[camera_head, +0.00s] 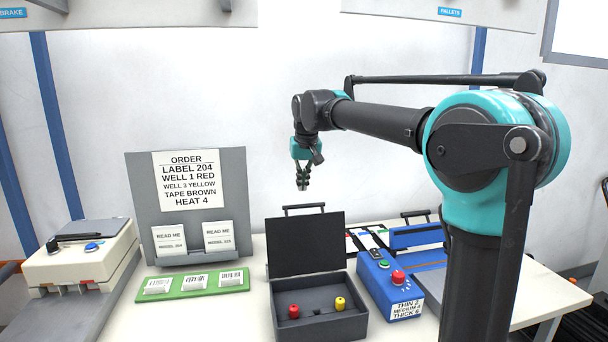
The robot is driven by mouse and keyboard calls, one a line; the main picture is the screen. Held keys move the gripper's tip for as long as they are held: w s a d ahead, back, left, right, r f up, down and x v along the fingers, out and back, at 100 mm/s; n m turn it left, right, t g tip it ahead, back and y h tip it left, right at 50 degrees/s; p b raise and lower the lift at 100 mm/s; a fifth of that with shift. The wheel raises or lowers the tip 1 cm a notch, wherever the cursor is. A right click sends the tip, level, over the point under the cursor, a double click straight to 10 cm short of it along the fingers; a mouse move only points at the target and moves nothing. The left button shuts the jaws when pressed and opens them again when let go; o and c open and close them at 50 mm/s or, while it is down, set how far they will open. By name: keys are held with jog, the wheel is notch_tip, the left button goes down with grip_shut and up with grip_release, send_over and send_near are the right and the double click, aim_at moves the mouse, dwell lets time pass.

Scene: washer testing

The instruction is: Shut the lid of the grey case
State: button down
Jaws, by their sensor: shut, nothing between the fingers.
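The grey case (344,328) stands on the table at the bottom centre, with its dark lid (306,244) raised upright at the back. A handle (304,208) sticks up from the lid's top edge. Inside the case are a red piece (294,311) and a yellow piece (340,303). My gripper (303,187) is shut and empty, pointing down. In the picture it is just above the lid's handle; I cannot tell how far in front of or behind it.
A blue control box (390,286) with a red button stands close right of the case. A green tray (193,283) with white labels and a grey order board (232,184) are at left. A cream machine (75,263) is far left. Blue equipment (414,237) stands behind the control box.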

jog(key=s+f, duration=0.1)
jog(key=f, duration=0.1)
jog(key=s+f, duration=0.1)
jog(key=shift+s+d+f, duration=0.35)
jog(key=shift+s, duration=0.1)
dwell(0.3)
